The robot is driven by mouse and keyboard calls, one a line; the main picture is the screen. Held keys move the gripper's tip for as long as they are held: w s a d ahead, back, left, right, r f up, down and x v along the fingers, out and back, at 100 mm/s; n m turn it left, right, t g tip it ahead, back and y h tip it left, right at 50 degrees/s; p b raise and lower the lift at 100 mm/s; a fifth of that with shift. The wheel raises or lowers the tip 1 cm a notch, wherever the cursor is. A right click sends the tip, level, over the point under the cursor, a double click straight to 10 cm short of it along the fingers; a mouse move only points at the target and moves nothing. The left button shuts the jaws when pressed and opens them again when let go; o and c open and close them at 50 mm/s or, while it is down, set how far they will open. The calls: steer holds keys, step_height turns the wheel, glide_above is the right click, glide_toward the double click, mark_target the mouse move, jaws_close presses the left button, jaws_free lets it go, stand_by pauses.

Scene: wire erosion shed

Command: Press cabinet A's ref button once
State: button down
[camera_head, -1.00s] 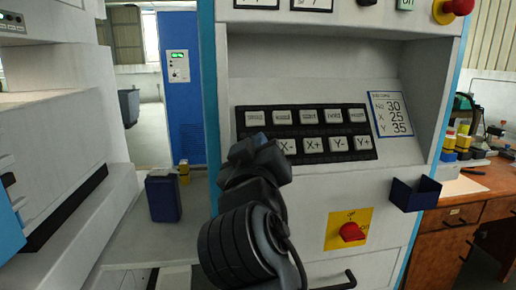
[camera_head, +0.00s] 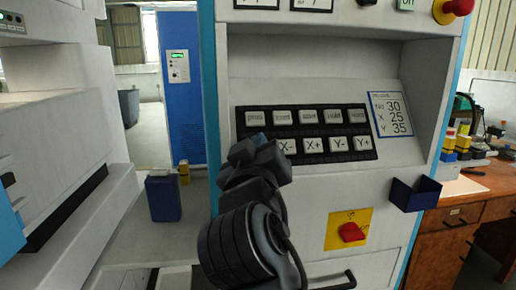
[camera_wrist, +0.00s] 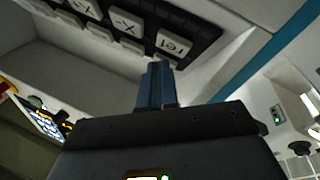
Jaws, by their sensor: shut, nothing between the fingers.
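Cabinet A's keypad (camera_head: 308,133) is a black panel with two rows of pale keys on the sloped face of the white cabinet (camera_head: 320,80). The ref button (camera_wrist: 174,42) shows in the wrist view, at the end of its row beside X-. In the head view my arm hides that end of the lower row, left of the X- key (camera_head: 286,146). My gripper (camera_wrist: 157,68) is shut and empty, its fingertips pointing at the panel just short of the ref button in the picture. I see no clear contact. In the head view my gripper (camera_head: 244,153) covers the keypad's lower left corner.
A red rotary switch (camera_head: 351,232) on a yellow plate and a dark blue holder (camera_head: 415,194) are on the cabinet front. A dark blue container (camera_head: 163,197) stands on the grey surface at left. A wooden desk (camera_head: 475,190) is at right.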

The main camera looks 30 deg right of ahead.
steer(key=shift+w+f, duration=0.1)
stand_by(0.4)
steer(key=shift+w+d+f, duration=0.1)
steer(key=shift+w+f, duration=0.05)
steer(key=shift+w, duration=0.1)
steer(key=shift+w+d+f+b, duration=0.1)
steer(key=shift+w+f+b, duration=0.2)
steer(key=shift+b, duration=0.15)
stand_by(0.6)
steer(key=shift+r, duration=0.1)
steer(key=shift+s+a+r+p, duration=0.2)
steer(key=shift+s+r+p, duration=0.2)
steer(key=shift+s, duration=0.25)
steer(key=s+r+p, duration=0.1)
steer(key=s, duration=0.1)
steer(key=s+a+r+p, duration=0.1)
steer(key=s+r, duration=0.1)
steer(key=shift+a, duration=0.15)
stand_by(0.6)
stand_by(0.5)
